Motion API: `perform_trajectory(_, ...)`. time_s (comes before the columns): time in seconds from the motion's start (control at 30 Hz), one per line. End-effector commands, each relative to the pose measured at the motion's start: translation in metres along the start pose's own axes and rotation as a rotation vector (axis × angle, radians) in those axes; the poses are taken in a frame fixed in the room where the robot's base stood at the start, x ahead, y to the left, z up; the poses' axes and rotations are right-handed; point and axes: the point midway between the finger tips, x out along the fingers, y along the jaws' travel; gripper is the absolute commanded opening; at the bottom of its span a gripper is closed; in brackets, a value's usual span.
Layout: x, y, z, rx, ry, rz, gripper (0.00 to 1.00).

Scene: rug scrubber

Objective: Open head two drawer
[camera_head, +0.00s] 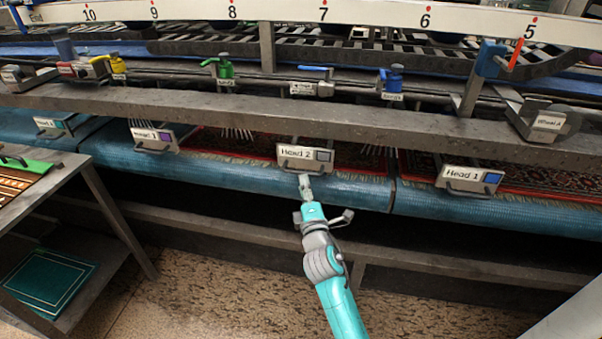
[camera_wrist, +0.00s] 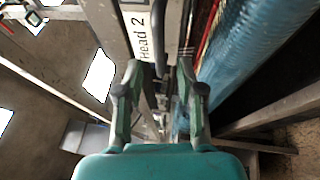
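The Head 2 drawer (camera_head: 304,156) is a small box with a pale front, a dark square and a dark handle (camera_head: 297,164) along its lower front. It looks closed, set in the row under the long metal beam. My gripper (camera_head: 304,180) is just below and in front of it. In the wrist view the label "Head 2" (camera_wrist: 139,35) is turned sideways, with the handle (camera_wrist: 160,45) beside it. My gripper's fingers (camera_wrist: 160,88) are apart, with the handle ahead of the gap. I cannot tell whether they touch it.
The Head 1 drawer (camera_head: 469,180) is to the right, and another labelled drawer (camera_head: 154,137) is to the left. A low metal rail (camera_head: 420,262) crosses below. A side table (camera_head: 62,166) stands at left. Bare floor lies in front.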

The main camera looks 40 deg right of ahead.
Motion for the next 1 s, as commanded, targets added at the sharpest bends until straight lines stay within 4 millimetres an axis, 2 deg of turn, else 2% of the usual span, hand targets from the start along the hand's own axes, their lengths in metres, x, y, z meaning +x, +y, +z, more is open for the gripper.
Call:
perform_trajectory(0.1,0.021,0.001,0.000,0.001,0.000,0.002,0.38)
perform_trajectory(0.3,0.045,0.000,0.000,0.001,0.000,0.000,0.38)
perform_trajectory(0.5,0.055,0.000,0.000,0.001,0.000,0.000,0.38)
perform_trajectory(0.77,0.056,0.000,0.000,0.001,0.000,0.000,0.38)
perform_trajectory(0.93,0.056,0.000,0.000,0.001,0.000,0.000,0.00)
perform_trajectory(1.0,0.056,0.000,0.000,0.001,0.000,0.000,0.00)
